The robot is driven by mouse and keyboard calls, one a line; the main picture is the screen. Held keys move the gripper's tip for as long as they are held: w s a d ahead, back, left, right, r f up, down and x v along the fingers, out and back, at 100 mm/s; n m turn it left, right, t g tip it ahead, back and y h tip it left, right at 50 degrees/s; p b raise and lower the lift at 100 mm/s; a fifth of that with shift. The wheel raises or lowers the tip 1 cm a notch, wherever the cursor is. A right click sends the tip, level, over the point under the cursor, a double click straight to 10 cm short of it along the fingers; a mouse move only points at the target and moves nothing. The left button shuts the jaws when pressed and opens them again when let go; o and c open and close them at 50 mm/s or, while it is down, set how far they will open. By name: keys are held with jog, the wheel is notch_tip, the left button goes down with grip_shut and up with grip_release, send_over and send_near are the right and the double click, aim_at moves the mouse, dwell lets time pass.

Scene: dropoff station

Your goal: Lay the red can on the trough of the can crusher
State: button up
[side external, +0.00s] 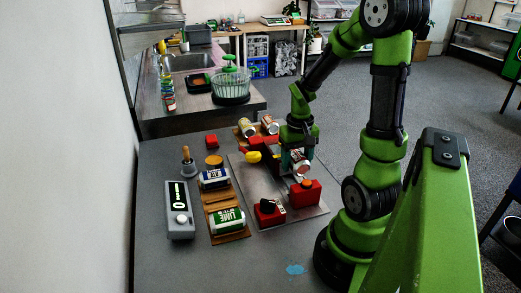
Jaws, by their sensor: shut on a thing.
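The red can (299,167), with red and white on its side, is between the fingers of my gripper (298,156). My gripper points down and is shut on the can, above the right part of the metal base. The fingers hide part of the can, and I cannot tell its exact height. The can crusher has a grey metal base plate (243,187), a red block (306,194) at the right front, a red and black part (268,211) at the front, and a lever with a yellow knob (253,156) at the back left. The trough is not clearly distinguishable.
More cans (246,127) lie at the back. A grey device with a display (179,211) stands far left. The front table surface (220,268) is mostly clear.

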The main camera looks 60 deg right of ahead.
jog(key=shift+f, duration=3.05)
jog(key=o, duration=0.9)
jog(key=shift+c, duration=0.2)
jog(key=shift+r, duration=0.1)
jog(key=shift+r, duration=3.4)
